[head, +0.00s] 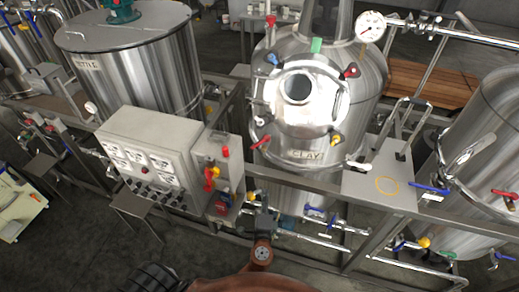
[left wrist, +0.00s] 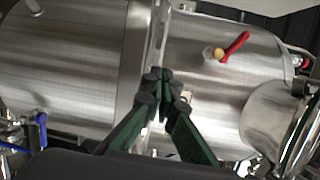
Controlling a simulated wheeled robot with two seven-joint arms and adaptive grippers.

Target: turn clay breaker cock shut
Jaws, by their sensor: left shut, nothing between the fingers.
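The steel tank (head: 372,75) labelled CLAY (head: 304,155) stands in the middle of the head view, with a round bright hatch (head: 298,90). Several coloured handles sit around the hatch: blue (head: 272,58), red (head: 351,71), another red (head: 261,143) and yellow (head: 335,138). I cannot tell which one is the breaker cock. My left gripper (left wrist: 163,78) shows in the left wrist view, its green fingers shut and empty before a steel vessel (left wrist: 85,60). A red lever (left wrist: 236,44) with a tan knob (left wrist: 218,53) is up and right of the fingertips, apart from them. I cannot make out my right gripper.
A grey control box (head: 158,150) stands left of the CLAY tank, before the kettle (head: 130,60). A steel rail and a plate (head: 378,187) lie in front. Another tank (head: 490,130) is at the right. In the left wrist view a blue lever (left wrist: 41,130) is at lower left.

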